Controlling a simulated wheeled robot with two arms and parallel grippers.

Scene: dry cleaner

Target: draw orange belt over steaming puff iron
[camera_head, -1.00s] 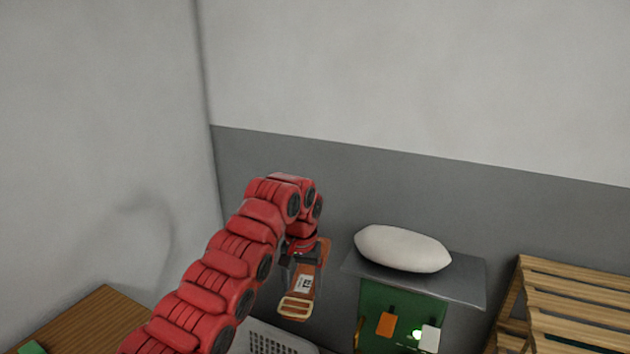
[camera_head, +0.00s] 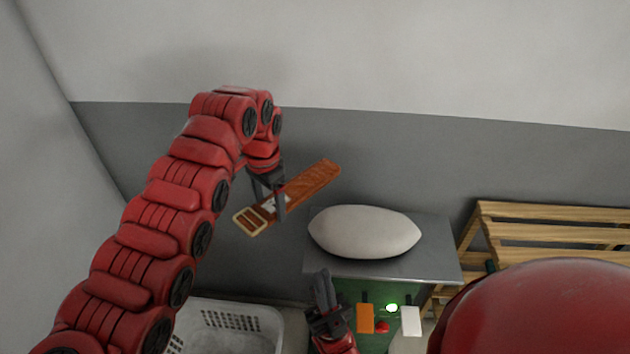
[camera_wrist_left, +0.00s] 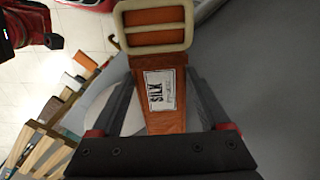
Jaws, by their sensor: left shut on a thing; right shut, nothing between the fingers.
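The orange belt (camera_head: 310,184) with its pale buckle (camera_head: 250,221) is held in the air by my left gripper (camera_head: 268,202), left of and above the puff iron. In the left wrist view the belt (camera_wrist_left: 163,105) lies between the fingers, with a white "SILK" label and the buckle (camera_wrist_left: 155,27) beyond the fingertips. The puff iron (camera_head: 364,231) is a white, rounded pad on a grey metal top (camera_head: 430,262); no steam is visible. My right gripper (camera_head: 322,285) is shut and empty, at the left front of the puff iron's green front panel.
The green panel (camera_head: 348,294) carries an orange pedal (camera_head: 365,318), a white pedal (camera_head: 411,321), a red button and a lit green lamp (camera_head: 392,307). A white basket (camera_head: 232,318) stands below left. Wooden slatted racks (camera_head: 550,221) stand at right. My red arm covers the lower right.

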